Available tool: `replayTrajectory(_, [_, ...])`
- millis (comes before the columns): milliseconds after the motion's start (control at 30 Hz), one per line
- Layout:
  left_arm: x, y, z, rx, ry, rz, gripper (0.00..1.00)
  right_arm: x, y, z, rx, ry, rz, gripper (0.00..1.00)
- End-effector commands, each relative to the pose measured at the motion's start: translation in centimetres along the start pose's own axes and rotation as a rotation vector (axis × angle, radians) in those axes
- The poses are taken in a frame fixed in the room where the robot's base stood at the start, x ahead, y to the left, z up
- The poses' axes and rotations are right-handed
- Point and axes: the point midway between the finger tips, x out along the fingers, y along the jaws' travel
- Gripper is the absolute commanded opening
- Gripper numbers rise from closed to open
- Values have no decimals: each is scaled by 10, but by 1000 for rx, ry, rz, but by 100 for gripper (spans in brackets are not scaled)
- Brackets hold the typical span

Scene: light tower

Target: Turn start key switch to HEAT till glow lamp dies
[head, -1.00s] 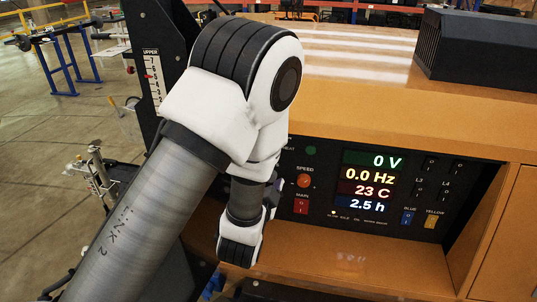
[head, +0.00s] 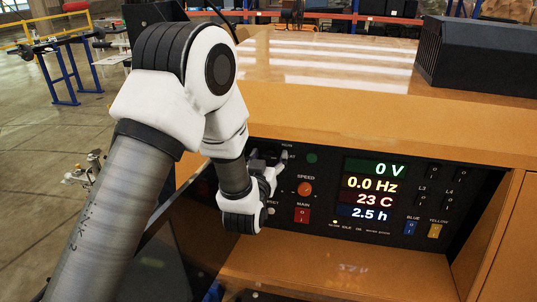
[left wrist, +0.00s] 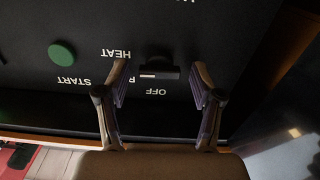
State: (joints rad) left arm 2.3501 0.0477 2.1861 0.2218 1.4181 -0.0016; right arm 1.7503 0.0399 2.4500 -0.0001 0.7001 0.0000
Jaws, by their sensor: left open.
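The start key switch (left wrist: 160,72) shows in the left wrist view as a dark bar handle with a pale mark, lying across the picture. The upside-down OFF label (left wrist: 156,91) is just below it and HEAT (left wrist: 115,54) is to its upper left. My left gripper (left wrist: 161,75) is open, its fingers on either side of the handle with gaps. In the head view my left gripper (head: 272,163) is at the panel's upper left and hides most of the switch. A small lamp (head: 334,222) below the display is lit; its label is too small to read surely. My right gripper is not in view.
The green START button (left wrist: 62,53) is beside the switch; it also shows in the head view (head: 311,158). The orange SPEED knob (head: 305,189), red MAIN switch (head: 302,214) and display (head: 375,190) are to the right. An orange ledge (head: 350,270) runs below the panel.

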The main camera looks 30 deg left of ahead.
Motion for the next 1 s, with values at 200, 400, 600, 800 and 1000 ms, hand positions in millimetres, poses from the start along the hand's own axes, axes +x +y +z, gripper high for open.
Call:
replayTrajectory(200, [0,0,0,0,0,0,56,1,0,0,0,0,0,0])
replayTrajectory(400, [0,0,0,0,1,0,6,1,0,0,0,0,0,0])
replayTrajectory(600, [0,0,2,61,2,0,6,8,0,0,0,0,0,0])
replayTrajectory(800, [0,0,0,83,2,0,6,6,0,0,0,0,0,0])
replayTrajectory(1000, [0,0,0,82,1,0,67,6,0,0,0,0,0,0])
